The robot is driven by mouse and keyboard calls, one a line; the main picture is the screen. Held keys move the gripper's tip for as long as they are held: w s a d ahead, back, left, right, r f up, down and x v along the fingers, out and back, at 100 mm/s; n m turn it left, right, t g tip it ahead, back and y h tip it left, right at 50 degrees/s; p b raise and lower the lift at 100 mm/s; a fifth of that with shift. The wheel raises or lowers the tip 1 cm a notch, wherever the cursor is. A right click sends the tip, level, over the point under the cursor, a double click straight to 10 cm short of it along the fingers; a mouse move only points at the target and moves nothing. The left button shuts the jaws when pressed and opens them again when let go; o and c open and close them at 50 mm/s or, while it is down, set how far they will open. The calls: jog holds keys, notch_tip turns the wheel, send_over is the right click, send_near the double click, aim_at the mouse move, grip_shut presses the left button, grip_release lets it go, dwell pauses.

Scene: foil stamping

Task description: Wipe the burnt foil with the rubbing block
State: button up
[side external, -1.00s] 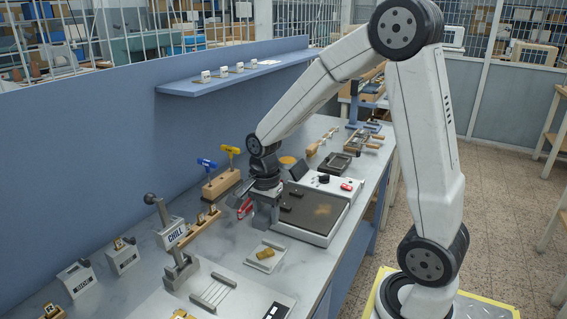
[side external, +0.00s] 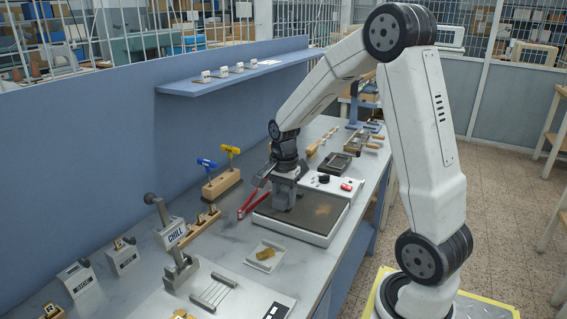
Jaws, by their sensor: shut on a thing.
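The hot plate (side external: 312,225) is a dark flat surface in a white housing on the bench. A tan-brown burnt foil patch (side external: 322,210) lies on its right part. My gripper (side external: 284,205) is over the left part of the plate, to the left of the patch. It is shut on a small grey thing, which I take to be the rubbing block. The jaws hide most of it, and I cannot tell whether it touches the plate.
A white tray (side external: 279,245) with a gold-brown piece (side external: 265,254) stands in front of the plate. Red-handled pliers (side external: 248,205) lie left of it. A wooden holder (side external: 222,186) carries blue and yellow tools. A control box (side external: 325,183) adjoins the plate behind.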

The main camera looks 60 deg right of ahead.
send_near(327, 205)
jog(key=shift+d+f, duration=0.1)
jog(key=shift+f, duration=2.9)
jog(key=shift+a+f, duration=0.5)
jog(key=shift+f, duration=0.15)
grip_shut()
jog(key=shift+a, duration=3.4)
jog(key=shift+d, duration=3.85)
jog(key=shift+d+r, duration=0.1)
jog(key=shift+r, duration=0.05)
notch_tip(327, 205, up, 8)
